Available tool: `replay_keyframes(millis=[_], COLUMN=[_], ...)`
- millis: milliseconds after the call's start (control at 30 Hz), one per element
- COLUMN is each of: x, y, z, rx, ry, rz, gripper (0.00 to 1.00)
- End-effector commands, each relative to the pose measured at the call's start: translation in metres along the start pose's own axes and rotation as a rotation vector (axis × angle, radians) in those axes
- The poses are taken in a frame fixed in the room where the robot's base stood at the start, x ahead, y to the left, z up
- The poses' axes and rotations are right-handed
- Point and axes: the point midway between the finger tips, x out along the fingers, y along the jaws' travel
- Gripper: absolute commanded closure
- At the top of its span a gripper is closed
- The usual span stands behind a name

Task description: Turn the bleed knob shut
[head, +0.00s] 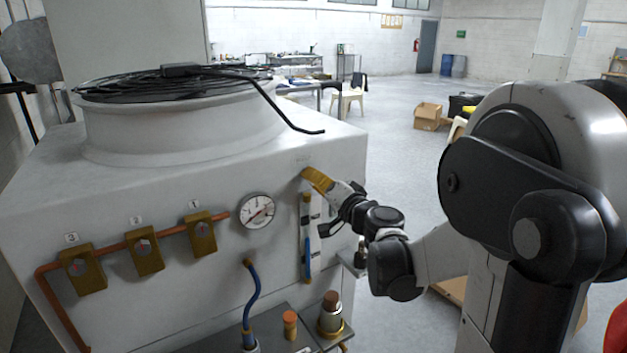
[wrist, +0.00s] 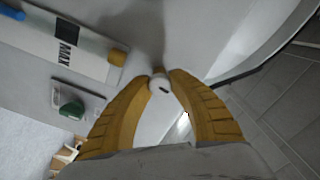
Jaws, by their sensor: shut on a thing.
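A small pale round knob (wrist: 160,84) with a dark mark on its face shows in the wrist view, between my fingertips; I take it as the bleed knob. My gripper (wrist: 162,80) has yellow ribbed fingers, shut on this knob from both sides. In the head view my gripper (head: 308,175) meets the front panel of the white machine near its right edge, just above the level tube, and it hides the knob there. How far the knob is turned cannot be told.
The level tube (head: 306,240) runs below my gripper. A round gauge (head: 257,211) and several brass valves, such as valve 1 (head: 201,236), are to the left. A blue hose (head: 251,292) and a copper-topped fitting (head: 330,312) stand below.

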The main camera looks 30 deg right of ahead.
Motion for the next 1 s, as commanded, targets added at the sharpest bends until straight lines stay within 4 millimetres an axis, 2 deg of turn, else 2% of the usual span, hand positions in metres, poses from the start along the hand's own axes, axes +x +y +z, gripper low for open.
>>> replay_keyframes(millis=[300,867,900,967,1000], x=[0.0002,0.0003,0.0003,0.0002,0.0002], y=[-0.0006,-0.0007,-0.0007,-0.0007,-0.0007], z=[-0.0004,-0.0005,-0.0005,-0.0005,-0.0005], rx=[-0.135,-0.167,-0.167,-0.167,-0.167], ry=[0.001,0.001,0.001,0.001,0.001], rz=[0.000,0.000,0.000,0.000,0.000], gripper=[1.00,1.00,0.75,0.56,0.54])
